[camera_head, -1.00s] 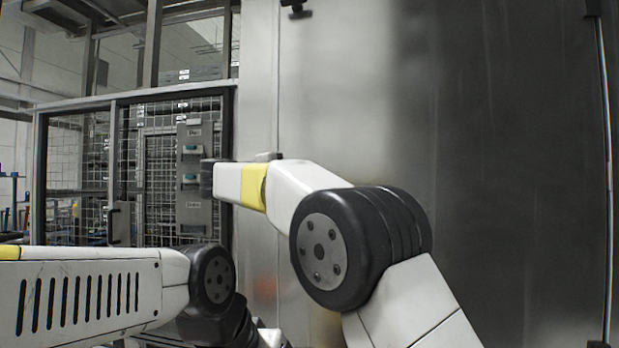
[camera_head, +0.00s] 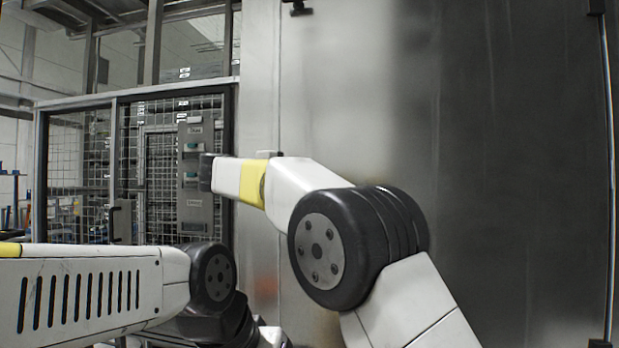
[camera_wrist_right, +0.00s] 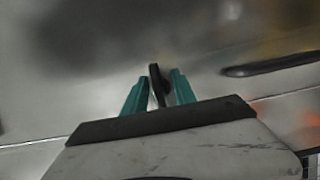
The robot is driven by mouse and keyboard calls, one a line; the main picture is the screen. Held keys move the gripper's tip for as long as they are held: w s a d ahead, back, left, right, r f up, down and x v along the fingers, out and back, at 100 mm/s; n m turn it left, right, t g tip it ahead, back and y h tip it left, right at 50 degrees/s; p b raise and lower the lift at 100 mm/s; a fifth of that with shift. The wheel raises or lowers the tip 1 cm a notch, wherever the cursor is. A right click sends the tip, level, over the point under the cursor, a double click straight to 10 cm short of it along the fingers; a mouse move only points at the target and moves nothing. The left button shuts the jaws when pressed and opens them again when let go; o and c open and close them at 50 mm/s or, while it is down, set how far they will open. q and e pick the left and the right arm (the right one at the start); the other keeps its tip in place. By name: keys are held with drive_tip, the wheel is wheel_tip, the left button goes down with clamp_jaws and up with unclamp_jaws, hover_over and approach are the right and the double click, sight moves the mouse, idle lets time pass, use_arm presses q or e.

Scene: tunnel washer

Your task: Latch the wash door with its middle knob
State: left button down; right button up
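The large steel wash door (camera_head: 510,170) fills the right half of the head view. In the right wrist view, a dark upright knob (camera_wrist_right: 158,82) stands in front of blurred steel. My right gripper (camera_wrist_right: 159,88) is open, with one green finger on each side of this knob and narrow gaps visible between. I cannot tell how deep the knob sits between the fingers. In the head view my right arm reaches left across the steel; its gripper cannot be made out there. My left arm shows at the lower left, with its gripper out of view.
A dark knob (camera_head: 298,8) sits at the top of the steel. A long dark handle (camera_wrist_right: 270,65) lies right of the gripper in the wrist view. A grey control panel (camera_head: 196,215) hangs on the mesh fence (camera_head: 65,165) at the left, close behind my right arm in the picture.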

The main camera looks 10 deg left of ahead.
drive_tip(key=shift+d+r, duration=0.1)
drive_tip(key=shift+d, duration=0.05)
drive_tip(key=v, duration=0.7)
drive_tip(key=shift+s+a, duration=0.2)
drive_tip(key=shift+s, duration=0.15)
